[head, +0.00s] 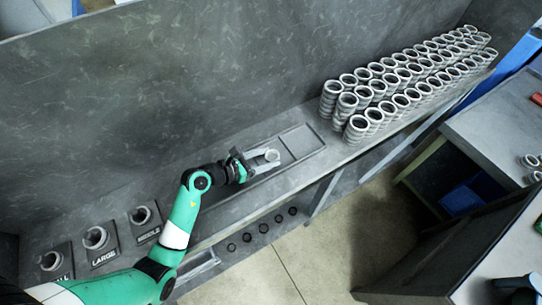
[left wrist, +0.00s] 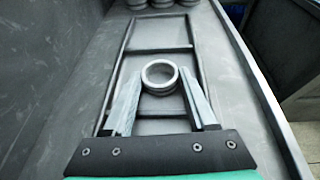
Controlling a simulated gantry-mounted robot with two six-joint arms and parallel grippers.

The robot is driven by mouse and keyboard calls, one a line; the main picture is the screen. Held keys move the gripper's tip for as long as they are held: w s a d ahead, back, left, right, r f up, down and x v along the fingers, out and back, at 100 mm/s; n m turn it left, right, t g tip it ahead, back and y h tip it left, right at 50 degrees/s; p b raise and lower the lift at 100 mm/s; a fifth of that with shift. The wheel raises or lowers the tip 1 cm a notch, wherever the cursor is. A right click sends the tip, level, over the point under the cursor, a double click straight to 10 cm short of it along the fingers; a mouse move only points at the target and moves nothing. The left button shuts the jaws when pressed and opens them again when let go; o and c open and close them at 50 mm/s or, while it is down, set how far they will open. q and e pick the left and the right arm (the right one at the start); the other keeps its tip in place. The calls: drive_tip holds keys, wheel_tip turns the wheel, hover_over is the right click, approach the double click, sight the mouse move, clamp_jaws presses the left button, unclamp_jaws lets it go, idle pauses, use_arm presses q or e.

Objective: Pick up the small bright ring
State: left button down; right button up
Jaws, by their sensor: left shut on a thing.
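The small bright ring (head: 271,155) is a short metal ring at the far end of my left gripper (head: 264,157) in the head view. In the left wrist view the ring (left wrist: 160,75) sits between the tips of the two pale fingers, over the framed tray (left wrist: 160,32). My left gripper (left wrist: 160,80) is shut on the ring. I cannot tell whether the ring still touches the tray floor. My right gripper is not in view.
Several stacks of metal rings (head: 372,92) stand on the bench to the right. Labelled holders (head: 96,238) stand at the left. A row of dark round knobs (head: 263,228) lines the bench front. A tall grey wall (head: 180,90) rises behind.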

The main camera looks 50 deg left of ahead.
use_arm(q)
drive_tip(key=r+p, duration=0.2)
drive_tip(key=r, duration=0.1)
drive_tip(key=r+p, duration=0.1)
drive_tip(key=shift+s+d+r, duration=0.15)
drive_tip(key=shift+s+r, duration=0.05)
drive_tip(key=shift+s, duration=0.05)
drive_tip(key=s+d+r+p, duration=0.5)
drive_tip(key=s+d+r, duration=0.2)
drive_tip(key=s, duration=0.4)
drive_tip(key=shift+s+r, duration=0.3)
drive_tip(key=shift+r, duration=0.5)
